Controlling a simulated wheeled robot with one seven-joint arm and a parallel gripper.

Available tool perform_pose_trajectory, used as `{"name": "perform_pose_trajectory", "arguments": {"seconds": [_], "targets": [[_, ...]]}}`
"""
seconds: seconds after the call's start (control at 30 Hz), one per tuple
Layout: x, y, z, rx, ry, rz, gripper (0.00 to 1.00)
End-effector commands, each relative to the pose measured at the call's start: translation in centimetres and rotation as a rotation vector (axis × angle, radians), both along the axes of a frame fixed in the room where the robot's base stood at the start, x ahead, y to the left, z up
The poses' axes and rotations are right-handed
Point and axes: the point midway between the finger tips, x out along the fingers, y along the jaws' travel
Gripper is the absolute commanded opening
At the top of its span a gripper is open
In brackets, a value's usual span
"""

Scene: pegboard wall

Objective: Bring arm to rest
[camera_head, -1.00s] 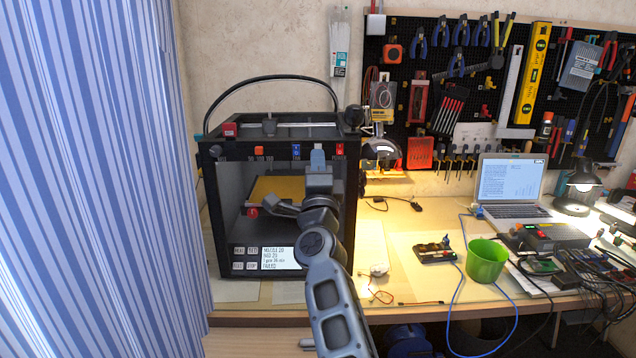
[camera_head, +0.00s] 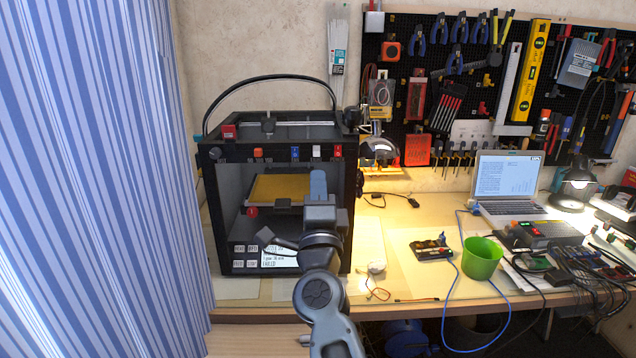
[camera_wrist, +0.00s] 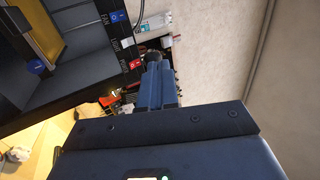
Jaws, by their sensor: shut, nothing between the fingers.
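My gripper (camera_head: 318,184) is shut and empty, its blue-grey fingers pointing up in front of the black 3D printer (camera_head: 350,190). In the head view it covers part of the printer's open front, and my wrist covers part of the small screen (camera_head: 281,259). In the wrist view the closed fingers (camera_wrist: 158,80) stand at the middle, with the printer's dark frame (camera_wrist: 100,72) beside them at the left. I cannot tell the exact gap, but no contact shows.
A striped blue curtain (camera_head: 90,180) hangs close at the left. The bench (camera_head: 392,235) to the right holds a green cup (camera_head: 482,259), a laptop (camera_head: 508,184) and cables. A tool pegboard (camera_head: 440,90) is on the wall behind. Floor shows only in part.

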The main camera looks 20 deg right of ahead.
Motion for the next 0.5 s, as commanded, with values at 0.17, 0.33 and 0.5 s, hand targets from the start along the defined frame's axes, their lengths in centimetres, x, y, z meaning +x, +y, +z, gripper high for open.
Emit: {"name": "perform_pose_trajectory", "arguments": {"seconds": [0.17,0.33,0.5], "targets": [[0.00,-0.01,-0.02,0.000,0.000,0.000,0.00],[0.01,0.00,-0.02,0.000,0.000,0.000,0.00],[-0.47,-0.56,-0.41,-0.032,0.006,-0.008,0.00]]}}
